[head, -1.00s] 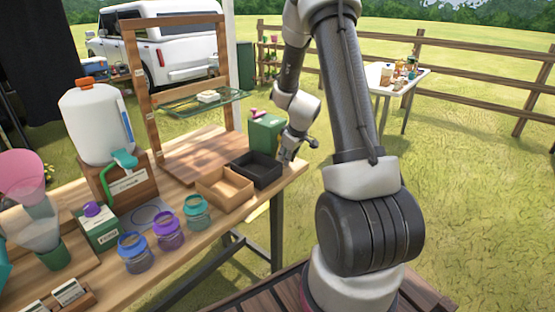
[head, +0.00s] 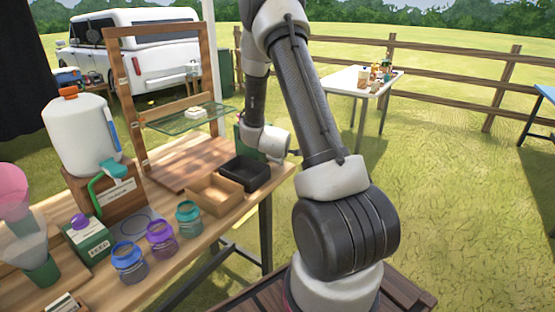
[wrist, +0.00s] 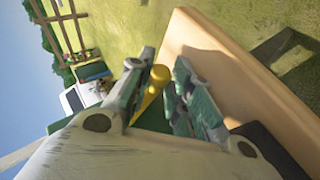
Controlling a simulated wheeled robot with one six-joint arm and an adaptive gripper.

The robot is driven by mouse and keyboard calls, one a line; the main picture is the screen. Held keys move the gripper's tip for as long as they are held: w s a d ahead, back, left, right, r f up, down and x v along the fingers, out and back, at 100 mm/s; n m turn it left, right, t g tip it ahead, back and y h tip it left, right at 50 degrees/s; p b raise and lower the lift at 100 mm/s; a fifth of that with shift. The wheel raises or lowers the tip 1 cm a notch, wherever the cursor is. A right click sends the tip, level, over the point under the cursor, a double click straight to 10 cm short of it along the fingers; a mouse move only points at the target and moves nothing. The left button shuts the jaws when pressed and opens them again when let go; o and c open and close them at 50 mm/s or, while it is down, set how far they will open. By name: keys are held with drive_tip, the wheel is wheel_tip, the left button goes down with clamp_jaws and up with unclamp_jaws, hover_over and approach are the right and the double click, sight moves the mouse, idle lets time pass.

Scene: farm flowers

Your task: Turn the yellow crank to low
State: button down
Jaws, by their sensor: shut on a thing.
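The yellow crank (wrist: 159,77), with a round knob and a short arm, shows in the wrist view. Its knob end sits between the two fingers of my gripper (wrist: 163,92), which are shut on it. The lower part of the crank is hidden by the fingers. In the head view my wrist is beyond the black tray at the table's right end. There the crank and the fingertips cannot be made out. A green box (head: 241,138) stands partly hidden behind my wrist.
A white table (head: 352,84) and a fence stand beyond on open grass.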

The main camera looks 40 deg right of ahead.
drive_tip(key=shift+w+d+r+n+t+h, duration=0.15)
drive_tip(key=shift+d+n+t+h, duration=0.2)
drive_tip(key=shift+h, duration=0.45)
drive_tip(key=shift+d, duration=0.1)
drive_tip(key=c, duration=1.6)
unclamp_jaws()
drive_tip(key=v, duration=1.2)
